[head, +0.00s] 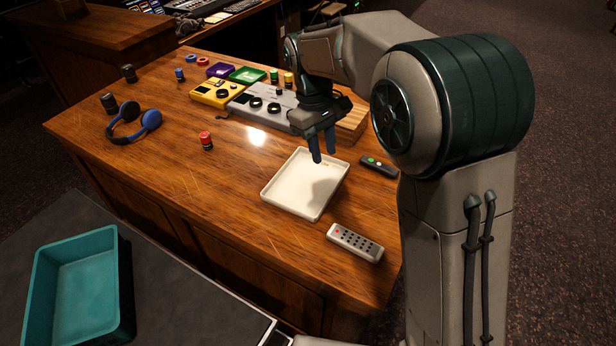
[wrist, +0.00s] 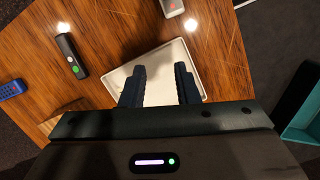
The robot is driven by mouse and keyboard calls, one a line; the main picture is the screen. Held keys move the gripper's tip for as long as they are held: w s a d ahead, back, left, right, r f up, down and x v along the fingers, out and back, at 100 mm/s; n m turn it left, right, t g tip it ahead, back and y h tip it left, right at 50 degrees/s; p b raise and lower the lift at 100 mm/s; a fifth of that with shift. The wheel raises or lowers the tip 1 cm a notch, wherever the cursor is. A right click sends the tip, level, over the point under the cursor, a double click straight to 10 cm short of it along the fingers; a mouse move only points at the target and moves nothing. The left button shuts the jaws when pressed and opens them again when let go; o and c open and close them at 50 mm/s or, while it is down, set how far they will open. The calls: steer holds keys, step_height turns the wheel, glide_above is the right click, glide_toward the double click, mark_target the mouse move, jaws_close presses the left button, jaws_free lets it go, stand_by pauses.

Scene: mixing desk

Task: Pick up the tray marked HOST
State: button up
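A shallow white rectangular tray (head: 290,205) lies flat on the wooden desk. No HOST marking is legible on it. It also shows in the wrist view (wrist: 162,62), partly hidden behind the fingers. My gripper (head: 324,156) points down over the tray's far side, and a shadow falls on the tray floor. In the wrist view my gripper (wrist: 159,70) is open, its two dark fingers apart with nothing held between them. The head view does not clearly show how high the fingertips are above the tray.
A pale remote (head: 354,242) and a dark remote (head: 378,167) lie close to the tray. A red-capped jar (head: 206,140), blue headphones (head: 133,122), a grey console (head: 262,106) and a yellow device (head: 215,93) are farther off. A teal bin (head: 80,285) stands at lower left.

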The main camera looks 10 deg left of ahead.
steer(key=a+f+n+h+p, duration=0.15)
steer(key=a+f+n, duration=0.35)
steer(key=a, duration=0.9)
steer(key=shift+m+h, duration=0.3)
steer(key=shift+h, duration=0.15)
steer(key=x, duration=0.9)
steer(key=shift+a+f, duration=0.1)
steer(key=shift+f, duration=0.1)
steer(key=shift+p+x, duration=0.75)
steer(key=shift+x, duration=1.95)
steer(key=shift+s+a, duration=0.15)
steer(key=shift+a, duration=0.05)
jaws_close()
